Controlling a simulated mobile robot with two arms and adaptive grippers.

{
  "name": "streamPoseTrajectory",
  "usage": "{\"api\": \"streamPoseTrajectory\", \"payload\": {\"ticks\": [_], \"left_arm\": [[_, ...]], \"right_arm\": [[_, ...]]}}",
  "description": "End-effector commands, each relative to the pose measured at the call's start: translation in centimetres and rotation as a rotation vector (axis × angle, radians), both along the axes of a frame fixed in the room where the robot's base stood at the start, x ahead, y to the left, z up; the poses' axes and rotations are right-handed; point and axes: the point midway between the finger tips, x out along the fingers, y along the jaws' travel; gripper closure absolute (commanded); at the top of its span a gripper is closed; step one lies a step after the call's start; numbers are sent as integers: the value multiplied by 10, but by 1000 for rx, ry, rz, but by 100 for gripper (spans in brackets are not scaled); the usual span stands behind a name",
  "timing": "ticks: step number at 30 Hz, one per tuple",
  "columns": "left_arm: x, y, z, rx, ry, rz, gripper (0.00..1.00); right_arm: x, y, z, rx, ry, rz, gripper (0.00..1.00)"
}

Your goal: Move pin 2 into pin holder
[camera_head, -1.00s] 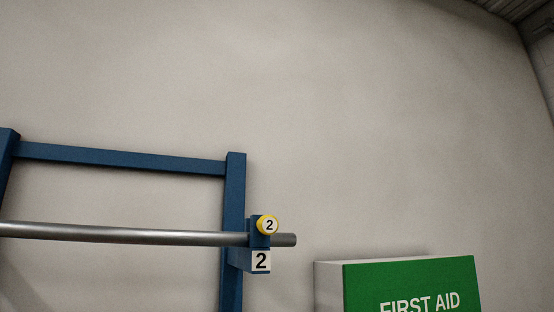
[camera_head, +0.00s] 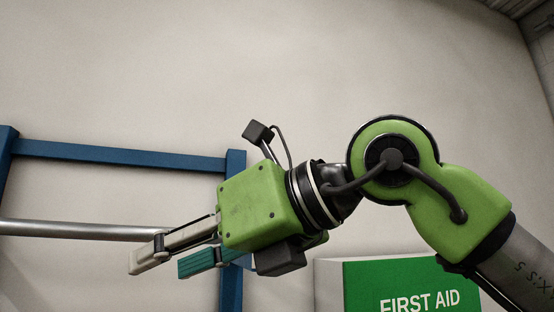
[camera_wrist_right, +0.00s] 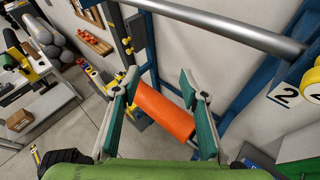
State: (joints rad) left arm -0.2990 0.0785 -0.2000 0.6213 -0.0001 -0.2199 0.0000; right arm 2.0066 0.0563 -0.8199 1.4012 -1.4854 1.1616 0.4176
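Pin 2 (camera_wrist_right: 312,82) shows its yellow, numbered head at the right edge of the right wrist view. Beside it is a white "2" label (camera_wrist_right: 284,94) on the blue frame; I cannot tell how the pin sits there. In the head view both are hidden behind my right gripper (camera_head: 157,266), which also shows in the right wrist view (camera_wrist_right: 158,77). Its fingers are spread apart with nothing seen gripped, and they point left, in front of the frame. The pin is to one side of the fingers, not between them. My left gripper is out of view.
A grey steel bar (camera_head: 70,231) runs along the blue frame (camera_head: 120,158). A green first aid box (camera_head: 410,285) is at the lower right. An orange cylinder (camera_wrist_right: 163,112) appears beyond the fingers. A workbench (camera_wrist_right: 40,108) stands at the left of the wrist view.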

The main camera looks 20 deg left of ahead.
Motion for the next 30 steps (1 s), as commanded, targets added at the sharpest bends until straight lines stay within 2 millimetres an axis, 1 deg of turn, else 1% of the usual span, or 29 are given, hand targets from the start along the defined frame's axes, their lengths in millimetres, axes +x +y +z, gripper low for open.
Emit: {"api": "streamPoseTrajectory", "payload": {"ticks": [1, 3, 5, 6, 9, 12, 14, 17, 20, 23, 30], "left_arm": [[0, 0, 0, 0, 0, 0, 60], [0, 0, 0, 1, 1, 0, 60], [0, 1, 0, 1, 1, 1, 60], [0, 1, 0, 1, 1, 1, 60], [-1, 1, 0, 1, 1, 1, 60], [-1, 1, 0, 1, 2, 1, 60], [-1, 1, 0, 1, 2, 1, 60], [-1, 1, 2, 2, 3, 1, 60], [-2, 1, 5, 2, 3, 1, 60], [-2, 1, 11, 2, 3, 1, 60], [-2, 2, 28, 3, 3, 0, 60]], "right_arm": [[1, -9, 13, -81, -89, -93, 60], [7, -28, 28, -177, -182, -229, 60], [9, -47, 44, -239, -249, -345, 60], [10, -59, 54, -271, -286, -417, 60], [6, -89, 79, -324, -352, -573, 60], [-1, -109, 96, -350, -389, -676, 60], [-2, -116, 102, -357, -400, -713, 60], [-1, -121, 105, -363, -406, -740, 60], [8, -118, 102, -365, -404, -741, 60], [22, -111, 96, -366, -404, -737, 60], [64, -93, 80, -366, -402, -736, 60]]}}
